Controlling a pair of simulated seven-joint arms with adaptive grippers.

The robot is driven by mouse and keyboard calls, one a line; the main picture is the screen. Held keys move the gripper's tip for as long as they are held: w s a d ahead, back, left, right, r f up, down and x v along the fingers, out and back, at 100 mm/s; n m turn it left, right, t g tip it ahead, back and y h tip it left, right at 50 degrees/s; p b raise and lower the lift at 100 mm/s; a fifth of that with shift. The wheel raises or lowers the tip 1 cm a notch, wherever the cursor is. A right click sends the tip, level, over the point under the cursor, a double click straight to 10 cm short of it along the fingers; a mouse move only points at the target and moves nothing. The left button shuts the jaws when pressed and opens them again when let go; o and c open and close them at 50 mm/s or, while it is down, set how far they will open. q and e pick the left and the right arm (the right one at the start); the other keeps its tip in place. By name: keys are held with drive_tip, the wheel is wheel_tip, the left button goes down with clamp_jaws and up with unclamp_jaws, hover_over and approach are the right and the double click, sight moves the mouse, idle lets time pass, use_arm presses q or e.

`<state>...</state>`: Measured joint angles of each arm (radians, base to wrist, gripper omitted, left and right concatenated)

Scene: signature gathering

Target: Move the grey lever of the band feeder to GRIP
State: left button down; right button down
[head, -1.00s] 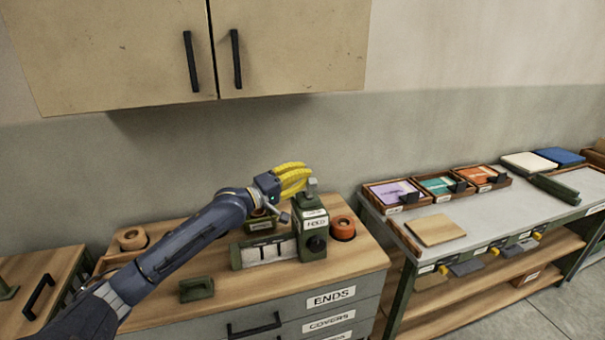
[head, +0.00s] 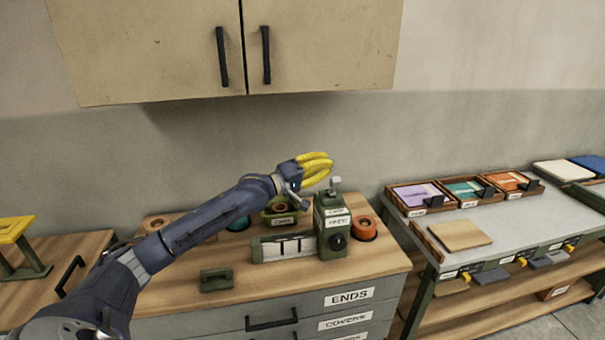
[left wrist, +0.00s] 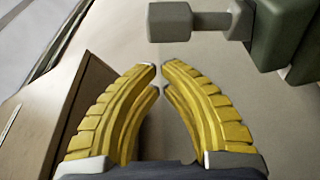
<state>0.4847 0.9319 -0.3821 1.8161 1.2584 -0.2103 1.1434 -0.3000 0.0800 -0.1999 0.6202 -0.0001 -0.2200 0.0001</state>
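The band feeder (head: 332,228) is a green box with a black knob, on the wooden top of the drawer cabinet. Its grey lever (head: 335,186) stands up from its top, with small white labels below it, too small to read surely. The lever's grey end (left wrist: 170,22) shows at the top of the left wrist view, ahead of the fingertips and apart from them. My left gripper (head: 330,166) has yellow fingers and is just above and left of the lever. In the left wrist view its curved fingers (left wrist: 161,68) nearly meet at the tips, with nothing between them. My right gripper is not in view.
An orange roll (head: 364,228) sits right of the feeder, and a white-faced green holder (head: 283,248) sits left of it. A green block (head: 216,279) lies in front. Wall cupboards (head: 235,50) hang above. A side table (head: 500,225) holds trays at right.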

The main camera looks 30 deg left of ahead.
use_arm(q)
drive_tip(key=a+r+v, duration=0.1)
drive_tip(key=v, duration=0.8)
drive_tip(key=shift+a+f, duration=0.15)
drive_tip(key=shift+f, duration=0.25)
idle(0.4)
